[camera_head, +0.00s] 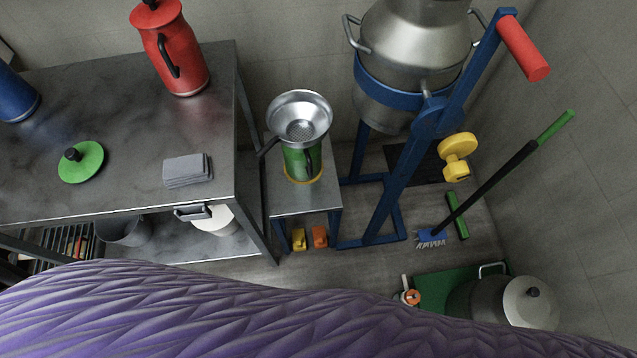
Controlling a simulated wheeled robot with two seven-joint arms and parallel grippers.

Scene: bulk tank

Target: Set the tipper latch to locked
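The tipper is a blue frame (400,190) that stands right of the middle. It carries a large steel milk can (415,42) in a blue band. The can looks roughly upright. A long blue lever with a red grip (522,48) rises to the upper right. A yellow two-part knob (457,157) sits at the right side of the frame and looks like the latch. I cannot tell from this view whether it is locked. Neither of my grippers shows.
A small steel stand (305,203) left of the tipper bears a green can (303,165) with a steel strainer funnel (299,117). A steel table (110,195) fills the left. A brush (490,185) leans right of the tipper. A lidded pot (510,302) stands at lower right.

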